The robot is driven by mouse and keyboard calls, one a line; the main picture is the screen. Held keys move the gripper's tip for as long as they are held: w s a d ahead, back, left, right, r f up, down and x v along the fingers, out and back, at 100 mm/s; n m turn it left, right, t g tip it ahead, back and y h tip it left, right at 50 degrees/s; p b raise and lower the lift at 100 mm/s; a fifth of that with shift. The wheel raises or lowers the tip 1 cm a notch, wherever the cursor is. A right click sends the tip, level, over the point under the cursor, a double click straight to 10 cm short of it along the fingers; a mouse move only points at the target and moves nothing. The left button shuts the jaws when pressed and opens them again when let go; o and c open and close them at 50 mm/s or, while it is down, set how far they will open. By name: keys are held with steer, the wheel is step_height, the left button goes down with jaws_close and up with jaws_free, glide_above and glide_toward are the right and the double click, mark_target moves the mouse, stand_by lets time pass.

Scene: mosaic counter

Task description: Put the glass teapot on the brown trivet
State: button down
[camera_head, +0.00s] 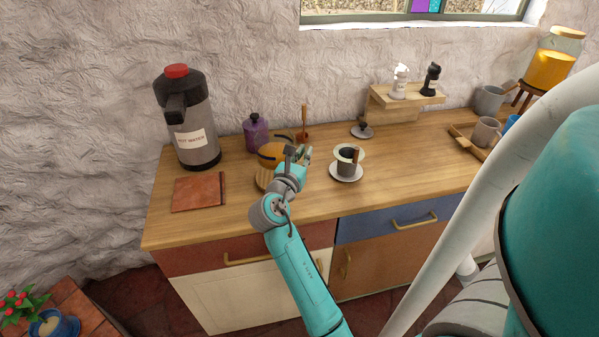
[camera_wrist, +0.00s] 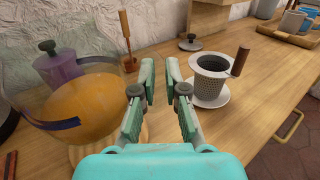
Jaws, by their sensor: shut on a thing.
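The glass teapot (camera_head: 270,155), with amber liquid inside, is at the middle of the counter; it fills the left of the wrist view (camera_wrist: 80,105). My gripper (camera_head: 298,152) is at its right side. In the wrist view my fingers (camera_wrist: 160,90) are close together and shut on the teapot's handle side; the clear handle itself is hard to make out. A round wooden mat (camera_head: 263,180) shows below the teapot; I cannot tell whether they touch. The brown trivet (camera_head: 197,194) is a flat reddish-brown square at the counter's left front, with nothing on it.
A hot water dispenser (camera_head: 193,135) stands behind the trivet. A purple bottle (camera_head: 255,134) and a wooden-handled tool (camera_head: 304,127) are behind the teapot. A strainer cup on a white saucer (camera_head: 346,174) stands close right of my gripper. A grey lid (camera_head: 362,131) lies behind it.

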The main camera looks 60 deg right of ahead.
steer(key=shift+f, duration=3.05)
steer(key=shift+f, duration=0.15)
steer(key=c, duration=1.2)
jaws_free()
